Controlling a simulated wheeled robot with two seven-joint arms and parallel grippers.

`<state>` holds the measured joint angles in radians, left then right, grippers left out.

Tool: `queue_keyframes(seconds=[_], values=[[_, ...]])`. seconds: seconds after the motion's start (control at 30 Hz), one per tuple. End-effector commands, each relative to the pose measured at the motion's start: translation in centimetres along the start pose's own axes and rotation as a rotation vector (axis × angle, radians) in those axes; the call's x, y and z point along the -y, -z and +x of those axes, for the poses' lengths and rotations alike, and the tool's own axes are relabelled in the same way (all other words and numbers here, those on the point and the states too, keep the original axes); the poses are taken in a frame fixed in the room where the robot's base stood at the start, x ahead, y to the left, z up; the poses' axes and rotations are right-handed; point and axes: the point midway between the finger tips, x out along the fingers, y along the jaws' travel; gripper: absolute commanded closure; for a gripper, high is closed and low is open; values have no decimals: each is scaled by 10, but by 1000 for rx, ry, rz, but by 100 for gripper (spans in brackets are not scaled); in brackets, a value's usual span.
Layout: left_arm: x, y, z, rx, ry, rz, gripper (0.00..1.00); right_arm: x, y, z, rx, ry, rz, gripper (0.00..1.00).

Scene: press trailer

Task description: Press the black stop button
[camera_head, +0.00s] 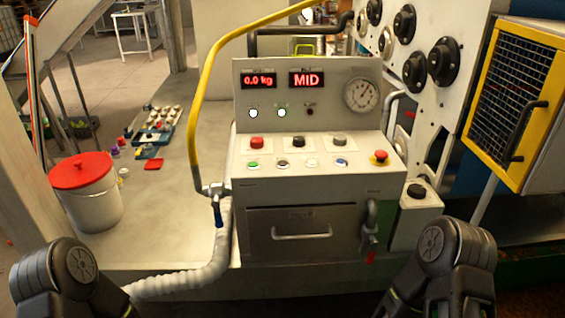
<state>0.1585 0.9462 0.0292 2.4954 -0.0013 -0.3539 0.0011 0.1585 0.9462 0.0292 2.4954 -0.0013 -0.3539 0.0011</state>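A grey control panel (360,178) stands ahead of me with buttons on its sloped top. Several dark buttons show: a black raised one (298,141) in the middle of the back row, a dark grey raised one (339,138) to its right, and a small black one (283,163) in the front row. Another black button (417,190) tops a white box at the panel's right. The labels are too small to read, so I cannot tell which one is stop. Dark links of my arms show at both bottom corners, apart from the panel; neither gripper's fingers are visible.
Red (256,142), green (252,164), white (311,162) and blue (342,162) buttons and a red mushroom knob (379,157) sit near the dark ones. A yellow pipe (207,85) rises at left. A yellow-framed cage (510,95) stands right. Displays read "0.0 kg" and "MID".

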Motion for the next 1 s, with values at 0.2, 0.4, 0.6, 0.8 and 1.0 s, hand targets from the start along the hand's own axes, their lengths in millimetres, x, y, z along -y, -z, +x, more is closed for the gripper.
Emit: queue_keyframes(seconds=[0.2,0.4,0.6,0.8,1.0], values=[[0,0,0,0,0,0,41,0,0,0,0,0,0,48],[0,0,0,0,0,0,41,0,0,0,0,0,0,65],[0,0,0,0,0,0,41,0,0,0,0,0,0,81],[0,0,0,0,0,0,41,0,0,0,0,0,0,97],[0,0,0,0,0,0,41,0,0,0,0,0,0,100]])
